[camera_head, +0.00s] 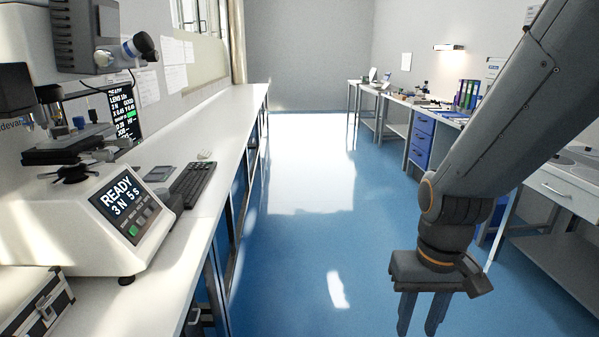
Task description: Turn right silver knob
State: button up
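A white hardness tester (90,225) stands on the left bench, with a lit panel (126,203) reading "READY 3N 5s". On its dark specimen stage (68,150), a small pale silvery knob (106,154) sticks out at the right side. It is tiny here, and I cannot tell how it is turned. A dark round knob with a light rim (140,46) sits on the upper head. My gripper (418,326) hangs over the blue floor at the lower right, far from the tester. Its two fingers point down, apart, with nothing visible between them.
The white left bench (215,135) carries a keyboard (192,184), a mouse (205,155) and, in front, a metal-edged case (38,306). A dark readout screen (125,112) stands behind the tester. The blue floor aisle (315,250) is clear. Benches with drawers (420,142) line the right.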

aim_at(121, 142)
jog(key=z, duration=0.15)
jog(key=i, duration=1.75)
jog(key=u, duration=0.95)
jog(key=i, duration=1.5)
jog(key=u, duration=0.85)
jog(key=k, duration=0.5)
jog(key=z, duration=1.05)
jog(key=i, duration=1.05)
jog(key=u, duration=0.75)
